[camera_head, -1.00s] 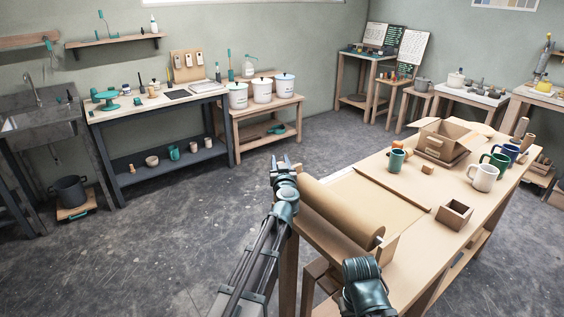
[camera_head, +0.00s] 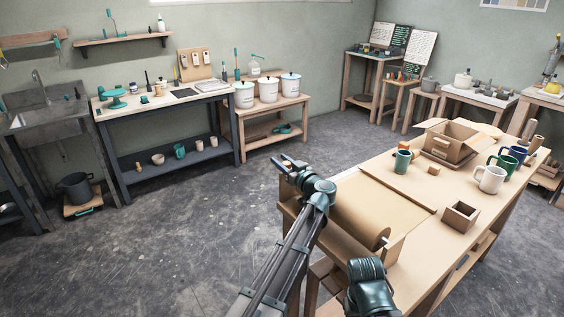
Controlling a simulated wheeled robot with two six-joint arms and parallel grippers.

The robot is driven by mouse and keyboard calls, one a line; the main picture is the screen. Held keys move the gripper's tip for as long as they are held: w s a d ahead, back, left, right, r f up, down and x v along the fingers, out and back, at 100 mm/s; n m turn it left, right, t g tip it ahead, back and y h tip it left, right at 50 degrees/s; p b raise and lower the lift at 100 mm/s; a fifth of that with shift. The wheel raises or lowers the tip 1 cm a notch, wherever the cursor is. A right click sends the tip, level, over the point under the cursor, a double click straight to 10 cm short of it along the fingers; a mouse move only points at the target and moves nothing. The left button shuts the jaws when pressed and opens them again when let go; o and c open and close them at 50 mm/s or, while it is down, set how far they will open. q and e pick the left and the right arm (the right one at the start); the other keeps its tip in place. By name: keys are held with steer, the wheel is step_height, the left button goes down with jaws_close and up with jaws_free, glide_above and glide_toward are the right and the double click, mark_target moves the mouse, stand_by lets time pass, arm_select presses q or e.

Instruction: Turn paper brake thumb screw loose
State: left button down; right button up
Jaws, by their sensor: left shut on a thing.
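My left gripper (camera_head: 287,167) is beyond the far left end of the kraft paper roll (camera_head: 362,217). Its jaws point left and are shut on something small. A small tan bit at the tips looks like the paper brake thumb screw (camera_head: 287,157), mostly covered by the fingers. Whether it still touches the dispenser cannot be told. The wrist hides the roll's far end. The roll lies along the near left edge of the wooden packing table (camera_head: 425,195), with a sheet of paper drawn over the top. My right gripper is out of view; only part of that arm shows.
On the table stand an open cardboard box (camera_head: 447,146), a green cup (camera_head: 402,162), several mugs including a white one (camera_head: 489,179), and a small wooden box (camera_head: 460,216). The grey floor left of the table is clear up to the workbench (camera_head: 165,105).

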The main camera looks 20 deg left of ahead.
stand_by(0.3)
arm_select(q)
steer(key=c, duration=0.5)
jaws_free()
steer(key=shift+c, duration=0.2)
steer(key=v, duration=1.3)
steer(key=shift+s+d, duration=0.25)
steer(key=shift+d, duration=0.05)
